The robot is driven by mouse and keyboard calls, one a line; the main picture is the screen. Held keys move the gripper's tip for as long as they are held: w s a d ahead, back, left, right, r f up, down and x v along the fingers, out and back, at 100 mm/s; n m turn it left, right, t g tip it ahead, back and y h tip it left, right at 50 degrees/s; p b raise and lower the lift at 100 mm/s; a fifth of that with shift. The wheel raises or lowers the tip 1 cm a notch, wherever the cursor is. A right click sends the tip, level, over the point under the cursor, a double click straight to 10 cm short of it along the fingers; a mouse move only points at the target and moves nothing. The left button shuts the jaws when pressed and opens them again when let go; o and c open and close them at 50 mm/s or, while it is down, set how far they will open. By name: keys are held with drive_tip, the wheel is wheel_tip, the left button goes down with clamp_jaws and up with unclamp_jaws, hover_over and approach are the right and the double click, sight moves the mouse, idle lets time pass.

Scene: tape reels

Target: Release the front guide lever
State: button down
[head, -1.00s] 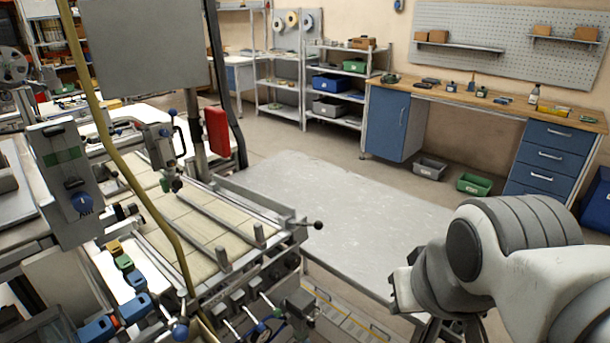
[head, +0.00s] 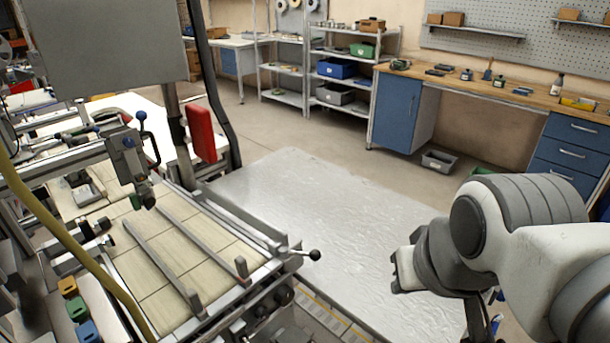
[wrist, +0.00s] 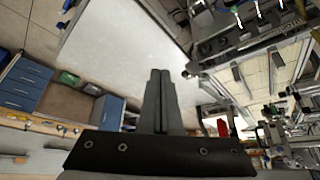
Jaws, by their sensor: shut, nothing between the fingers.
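The machine (head: 262,300) with a pale tiled bed stands at the left in the head view. Two grey guide rails (head: 165,270) lie along the bed. A lever with a black ball knob (head: 314,255) sticks out from its right front corner; I take this for the front guide lever. The knob seems to show just right of my fingertips in the wrist view (wrist: 187,74). My gripper (wrist: 160,74) is shut and empty, its two fingers side by side. In the head view my arm is at the right, apart from the lever, and the fingers cannot be made out.
A light grey platform (head: 330,230) lies right of the machine, bare on top. A yellow hose or cable (head: 70,245) crosses the left foreground. A red panel (head: 201,134) stands behind the bed. A workbench (head: 500,92) with blue cabinets and metal shelving stand along the back.

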idle(0.4)
drive_tip(key=w+a+n+g+p, duration=0.1)
drive_tip(key=w+a+n+p, duration=0.15)
drive_tip(key=w, duration=1.15)
drive_tip(key=w+a+f+p, duration=0.1)
drive_tip(key=w+a+f, duration=0.2)
drive_tip(key=w, duration=0.3)
drive_tip(key=w+a+f+n+y+p, duration=0.1)
drive_tip(key=w+a+f+p, duration=0.1)
drive_tip(key=w+a+f, duration=0.2)
drive_tip(key=shift+w+a+g, duration=0.4)
drive_tip(key=shift+w+a, duration=0.15)
drive_tip(key=shift+w, duration=0.55)
